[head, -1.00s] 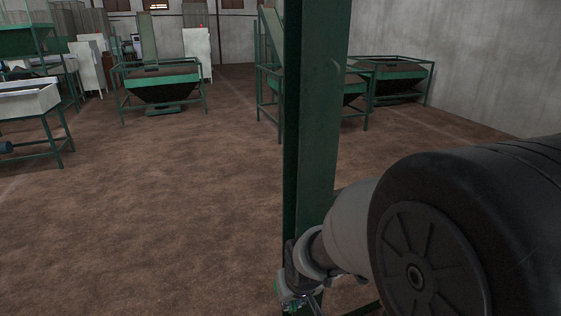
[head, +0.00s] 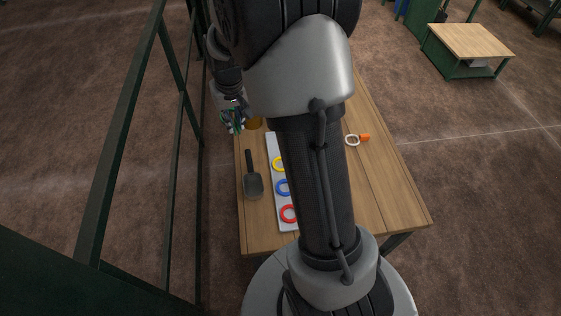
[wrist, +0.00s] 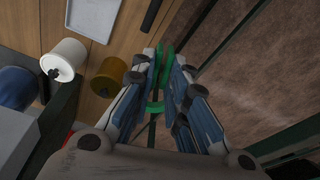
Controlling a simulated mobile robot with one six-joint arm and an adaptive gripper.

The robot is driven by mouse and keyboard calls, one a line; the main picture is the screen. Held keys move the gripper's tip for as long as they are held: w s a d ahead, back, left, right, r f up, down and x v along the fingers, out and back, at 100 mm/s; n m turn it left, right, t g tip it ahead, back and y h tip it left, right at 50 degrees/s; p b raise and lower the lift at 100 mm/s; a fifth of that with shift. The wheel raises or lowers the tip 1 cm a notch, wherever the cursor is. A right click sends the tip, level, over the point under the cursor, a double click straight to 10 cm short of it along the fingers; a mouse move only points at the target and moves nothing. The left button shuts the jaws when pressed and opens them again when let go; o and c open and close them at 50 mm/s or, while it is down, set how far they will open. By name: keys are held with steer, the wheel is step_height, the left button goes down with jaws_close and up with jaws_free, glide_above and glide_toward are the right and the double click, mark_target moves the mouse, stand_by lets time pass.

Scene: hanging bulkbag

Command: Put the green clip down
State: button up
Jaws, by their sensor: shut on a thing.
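The green clip (wrist: 166,64) is held between the fingertips of my gripper (wrist: 170,82) in the wrist view; a green ring-like part of it shows below, between the fingers. In the head view my gripper (head: 233,122) is at the far left edge of the wooden table (head: 383,190), with a bit of green showing at it. In the wrist view the floor is under the right side of the gripper and the table is to its left. The clip's height above the table is hard to tell.
A pale tray (head: 273,151) holds yellow, blue and red rings. A dark scoop (head: 253,183) lies left of it. A white ring with an orange part (head: 364,137) lies right. Brown (wrist: 108,76) and white (wrist: 63,62) spools stand near my gripper. A green frame (head: 165,110) rises left.

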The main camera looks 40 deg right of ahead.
steer(key=d+f+m+g, duration=0.2)
steer(key=d+m, duration=0.1)
steer(key=d, duration=1.2)
steer(key=f+b, duration=0.1)
steer(key=f, duration=0.4)
steer(key=f+b, duration=0.2)
steer(key=f, duration=0.2)
steer(key=f+b, duration=0.1)
steer(key=f, duration=0.4)
steer(key=shift+s+d+f+b, duration=0.25)
steer(key=shift+s+f+b, duration=0.05)
steer(key=shift+s+b, duration=0.05)
steer(key=shift+f+b, duration=0.65)
steer(key=shift+f, duration=1.7)
steer(key=shift+f, duration=0.2)
steer(key=o, duration=0.8)
steer(key=shift+r, duration=0.1)
